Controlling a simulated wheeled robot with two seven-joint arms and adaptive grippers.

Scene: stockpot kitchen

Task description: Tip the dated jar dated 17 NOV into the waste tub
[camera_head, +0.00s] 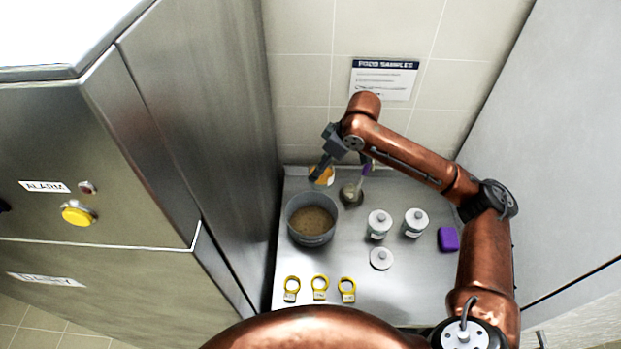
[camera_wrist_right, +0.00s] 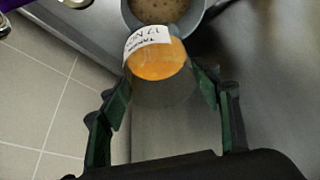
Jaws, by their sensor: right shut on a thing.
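The jar dated 17 NOV (camera_wrist_right: 155,55) is clear, with orange contents and a white label that reads upside down in the right wrist view. The jar (camera_head: 323,176) also shows small in the head view, partly hidden by my gripper. My right gripper (camera_wrist_right: 166,92) is shut on the jar, its fingers on either side. The right gripper (camera_head: 322,167) holds it tilted, above and just behind the waste tub. The grey waste tub (camera_head: 290,212) stands on the counter with brown contents; its rim (camera_wrist_right: 203,22) shows beyond the jar. My left gripper is not in view.
Two white-lidded jars (camera_head: 378,224) (camera_head: 415,222), a loose lid (camera_head: 381,259) and a purple block (camera_head: 448,239) stand right of the tub. A purple-handled utensil (camera_head: 365,170) is behind. Several yellow rings (camera_head: 320,283) lie in front. A steel cabinet (camera_head: 190,130) bounds the left.

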